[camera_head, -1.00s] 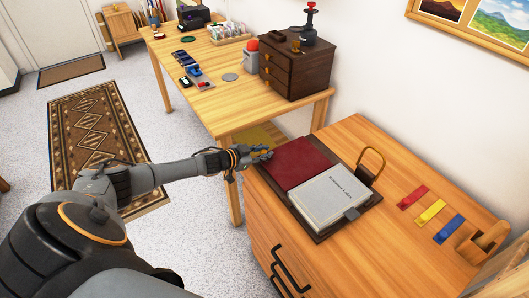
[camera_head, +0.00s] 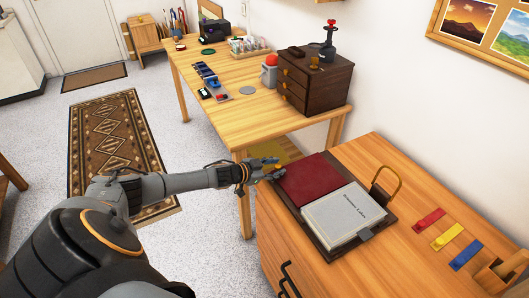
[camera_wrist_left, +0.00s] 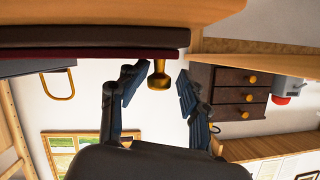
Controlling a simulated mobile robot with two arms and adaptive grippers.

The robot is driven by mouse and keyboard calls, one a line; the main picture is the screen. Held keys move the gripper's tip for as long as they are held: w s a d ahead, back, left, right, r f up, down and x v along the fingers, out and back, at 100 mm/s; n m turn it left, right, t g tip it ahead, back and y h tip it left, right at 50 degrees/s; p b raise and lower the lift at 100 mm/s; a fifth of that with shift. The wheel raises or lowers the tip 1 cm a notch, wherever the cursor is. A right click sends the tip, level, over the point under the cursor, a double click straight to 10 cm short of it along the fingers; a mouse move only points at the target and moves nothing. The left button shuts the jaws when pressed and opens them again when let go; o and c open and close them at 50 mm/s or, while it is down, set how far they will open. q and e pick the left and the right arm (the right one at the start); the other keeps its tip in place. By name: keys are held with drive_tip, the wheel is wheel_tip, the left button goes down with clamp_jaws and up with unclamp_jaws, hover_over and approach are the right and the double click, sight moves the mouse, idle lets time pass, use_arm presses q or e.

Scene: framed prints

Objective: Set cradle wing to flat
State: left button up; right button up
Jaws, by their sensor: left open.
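An open book lies on a dark brown cradle (camera_head: 322,249) on the wooden cabinet top. Its dark red cover (camera_head: 309,183) lies over the left wing, and its pale page block (camera_head: 343,214) is on the right. I cannot tell the wing's exact tilt. My left gripper (camera_head: 268,166) is at the outer left edge of the red cover. In the left wrist view, the open fingers (camera_wrist_left: 160,86) stand on either side of a brass knob (camera_wrist_left: 158,77) below the red and brown layered edges (camera_wrist_left: 80,38). Contact with the knob is not clear. My right gripper is not in view.
A brass-coloured loop (camera_head: 386,185) stands behind the cradle. Red (camera_head: 428,219), yellow (camera_head: 447,236) and blue (camera_head: 466,254) strips lie to the right. A desk with a dark drawer box (camera_head: 315,83) stands behind my left gripper, across a narrow gap.

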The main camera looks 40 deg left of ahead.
use_arm(q)
drive_tip(key=v, duration=1.1)
drive_tip(key=shift+s, duration=0.15)
drive_tip(key=shift+a+r, duration=0.1)
drive_tip(key=s+a+f+n+g+y, duration=0.1)
drive_tip(key=s+f+y, duration=0.15)
drive_tip(key=f, duration=0.55)
drive_tip(key=s+a+f+n+g+y, duration=0.15)
drive_tip(key=s+f, duration=0.25)
drive_tip(key=f, duration=0.4)
drive_tip(key=s+d+f+n+g, duration=0.1)
drive_tip(key=s+d+f+g, duration=0.25)
drive_tip(key=s+f, duration=0.95)
drive_tip(key=s+d+f+g, duration=0.3)
drive_tip(key=s+d+f, duration=0.4)
drive_tip(key=s+d, duration=0.3)
drive_tip(key=s+d+f+g, duration=0.3)
drive_tip(key=s+d+f, duration=0.5)
drive_tip(key=s, duration=0.6)
drive_tip(key=d, duration=0.2)
drive_tip(key=shift+d+f, duration=0.3)
drive_tip(key=shift+f, duration=0.05)
drive_tip(key=shift+n, duration=0.25)
